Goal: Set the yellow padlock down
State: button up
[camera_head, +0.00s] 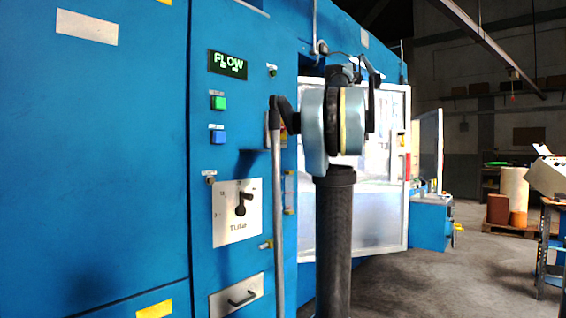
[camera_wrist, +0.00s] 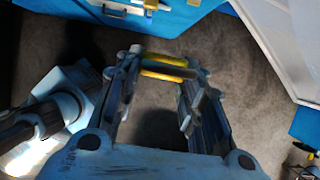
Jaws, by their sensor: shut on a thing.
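The yellow padlock (camera_wrist: 166,60) shows in the wrist view as yellow bars spanning the gap between my fingertips. My gripper (camera_wrist: 165,68) is shut on it, with one finger on each side, and holds it over the grey floor. The fingers hide parts of the padlock, and its shackle cannot be made out. In the head view my arm stands in front of the machine's glass door, and the padlock cannot be made out there.
A white-framed glass door (camera_head: 385,215) stands behind my arm.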

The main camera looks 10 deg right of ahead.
jog(key=w+a+f, duration=0.1)
jog(key=w+a, duration=0.9)
jog(key=w, duration=0.3)
jog(key=shift+w+a, duration=0.25)
jog(key=shift+a, duration=0.15)
jog(key=shift+f, duration=0.25)
jog(key=o, duration=1.1)
jog(key=v, duration=1.7)
jog(key=shift+d, duration=0.2)
jog(key=shift+r, duration=0.1)
